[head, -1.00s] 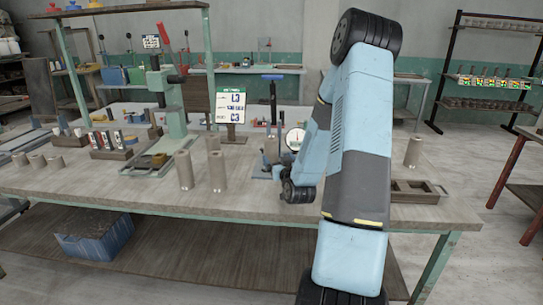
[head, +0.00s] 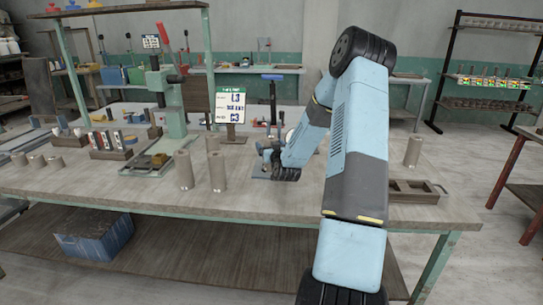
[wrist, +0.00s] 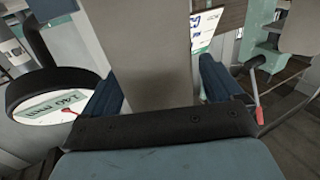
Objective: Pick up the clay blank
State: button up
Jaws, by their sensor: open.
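In the wrist view a beige-grey clay blank (wrist: 150,45) stands between my gripper's two dark blue fingers (wrist: 160,88), with its lower part hidden by the gripper's dark front bar. My gripper is open, and I cannot tell whether either finger touches the blank. In the head view my gripper (head: 267,152) is low over the back middle of the bench, and the blank between its fingers cannot be made out. Other tall blanks stand upright on the bench: two in front (head: 185,170) (head: 217,172), one behind them (head: 213,143) and one at the right (head: 413,152).
A round dial gauge (wrist: 45,100) is close at left in the wrist view. A sign (head: 231,106) and a green press (head: 172,95) stand left of my gripper. A wooden tray (head: 415,191) lies at right. The bench's (head: 190,205) front strip is clear.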

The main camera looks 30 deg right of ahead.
jog(key=shift+w, duration=0.25)
jog(key=c, duration=1.7)
